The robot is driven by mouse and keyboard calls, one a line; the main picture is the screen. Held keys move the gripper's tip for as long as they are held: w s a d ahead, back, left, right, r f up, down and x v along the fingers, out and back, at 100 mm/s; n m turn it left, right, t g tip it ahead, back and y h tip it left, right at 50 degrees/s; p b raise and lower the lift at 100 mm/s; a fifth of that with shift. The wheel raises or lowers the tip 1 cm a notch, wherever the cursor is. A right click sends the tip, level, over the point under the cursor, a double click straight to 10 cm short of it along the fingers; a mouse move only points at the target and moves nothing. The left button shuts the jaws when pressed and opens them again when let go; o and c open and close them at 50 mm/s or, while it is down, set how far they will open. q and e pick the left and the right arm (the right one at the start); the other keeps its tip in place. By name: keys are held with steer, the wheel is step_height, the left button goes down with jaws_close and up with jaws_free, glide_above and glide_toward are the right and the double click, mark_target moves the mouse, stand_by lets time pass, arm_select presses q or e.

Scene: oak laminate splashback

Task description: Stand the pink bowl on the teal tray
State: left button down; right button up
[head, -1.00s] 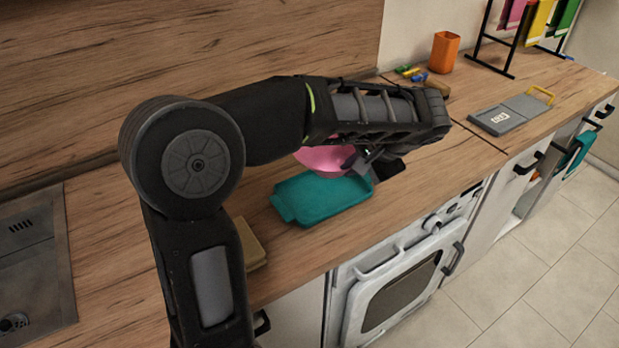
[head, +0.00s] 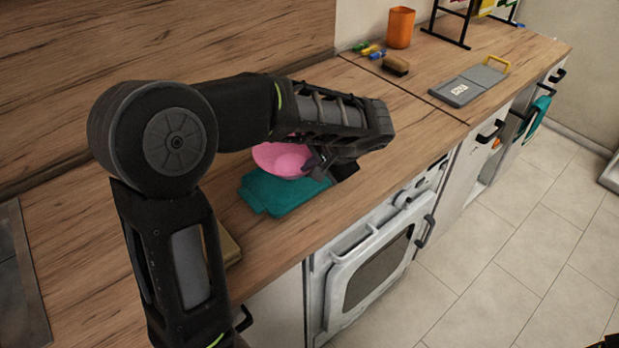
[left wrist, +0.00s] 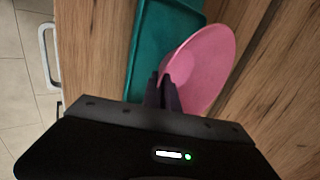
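The pink bowl (head: 279,158) is at the far side of the teal tray (head: 275,194) in the head view, overlapping its back edge. My left gripper (head: 322,166) is at the bowl's right side. In the left wrist view its two fingers (left wrist: 164,92) are close together at the rim of the bowl (left wrist: 208,62), apparently pinching its wall. The bowl looks tilted there and covers part of the tray (left wrist: 158,35). Whether the bowl's base touches the tray is hidden. My right gripper cannot be made out.
The wooden counter (head: 345,215) is clear to the right of the tray. A tan block (head: 229,246) lies left of it, partly behind my arm. An oven (head: 370,270) stands below.

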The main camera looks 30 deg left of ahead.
arm_select(q)
steer(key=shift+f, duration=1.9)
steer(key=shift+f, duration=0.1)
steer(key=c, duration=1.9)
jaws_free()
steer(key=v, duration=1.2)
steer(key=shift+b, duration=0.35)
